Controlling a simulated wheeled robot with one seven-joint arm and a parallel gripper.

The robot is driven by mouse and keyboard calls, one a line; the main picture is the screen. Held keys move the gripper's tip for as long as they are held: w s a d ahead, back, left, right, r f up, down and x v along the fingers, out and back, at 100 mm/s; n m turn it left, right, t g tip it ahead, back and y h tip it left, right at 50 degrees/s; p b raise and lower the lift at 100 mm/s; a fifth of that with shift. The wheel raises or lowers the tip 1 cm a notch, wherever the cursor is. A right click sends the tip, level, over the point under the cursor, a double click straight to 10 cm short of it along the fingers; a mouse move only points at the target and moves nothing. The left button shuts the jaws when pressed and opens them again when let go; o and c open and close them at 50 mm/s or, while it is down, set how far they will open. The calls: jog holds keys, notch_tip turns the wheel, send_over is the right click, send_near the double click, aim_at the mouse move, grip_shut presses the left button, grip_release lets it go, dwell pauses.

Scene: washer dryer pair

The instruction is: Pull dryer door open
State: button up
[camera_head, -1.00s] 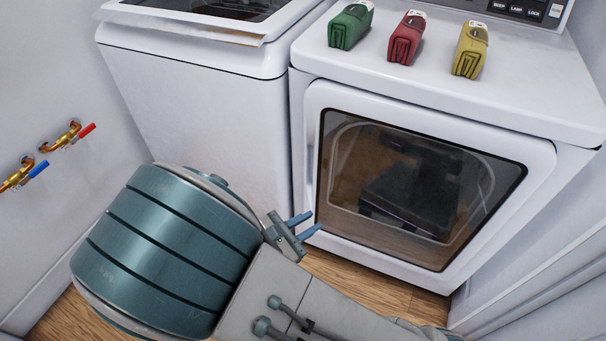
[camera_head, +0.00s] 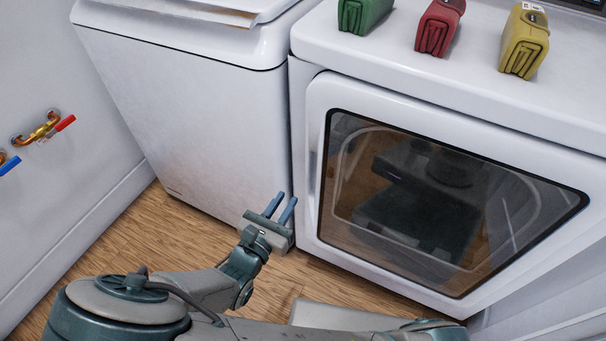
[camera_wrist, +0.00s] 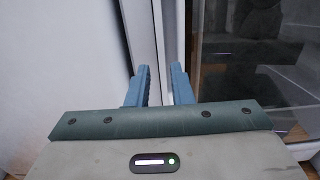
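The dryer (camera_head: 440,50) is a white front-loading machine at the right in the head view. Its dryer door (camera_head: 316,205) has a white frame around a dark glass window and looks closed. My gripper (camera_head: 281,205) is in front of the door's lower left edge, near the gap between the two machines. Its two blue fingers point toward the machines, are apart, and hold nothing. In the wrist view my gripper (camera_wrist: 160,72) has the door's white left edge (camera_wrist: 173,35) ahead of its fingertips, with the glass to the right. I cannot tell whether a finger touches the door.
A white washer (camera_head: 190,95) stands left of the dryer. Water taps (camera_head: 42,128) stick out from the left wall. The wooden floor (camera_head: 170,235) before the washer is clear.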

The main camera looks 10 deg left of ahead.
aim_at(306, 171)
jog(key=b+x, duration=0.2)
jog(key=x, duration=0.7)
jog(key=shift+w+d, duration=0.1)
jog(key=shift+w, duration=0.2)
grip_shut()
